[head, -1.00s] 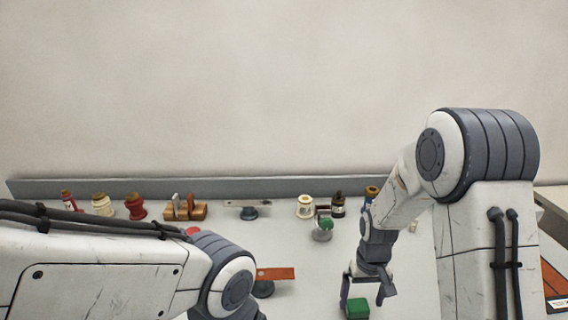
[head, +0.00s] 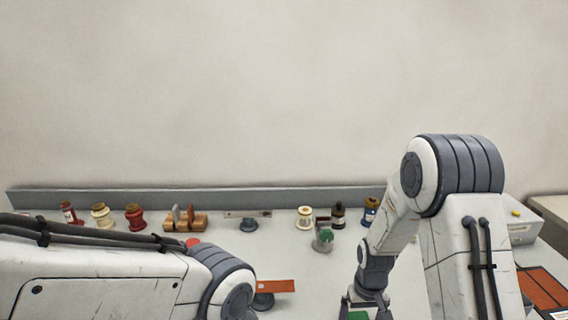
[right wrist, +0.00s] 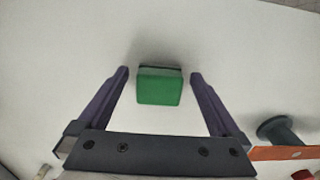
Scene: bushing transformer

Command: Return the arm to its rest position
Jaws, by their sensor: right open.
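My right arm comes in from the right in the head view, bent downward. Its gripper (head: 364,306) points down near the bottom edge, partly cut off. In the right wrist view the two fingers (right wrist: 160,92) stand wide apart. A green block (right wrist: 160,86) on a dark base lies on the table between and beyond the fingers, with clear gaps on both sides. The green block also shows in the head view (head: 358,315), mostly cut off. My left arm crosses the lower left, and its gripper is out of view.
Several bushings, including a red one (head: 134,216) and a cream one (head: 305,218), stand along the back of the table. A wooden holder (head: 185,221) is among them. An orange plate (head: 276,286) lies by a grey stand (head: 263,301). A grey box (head: 522,229) is at the right.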

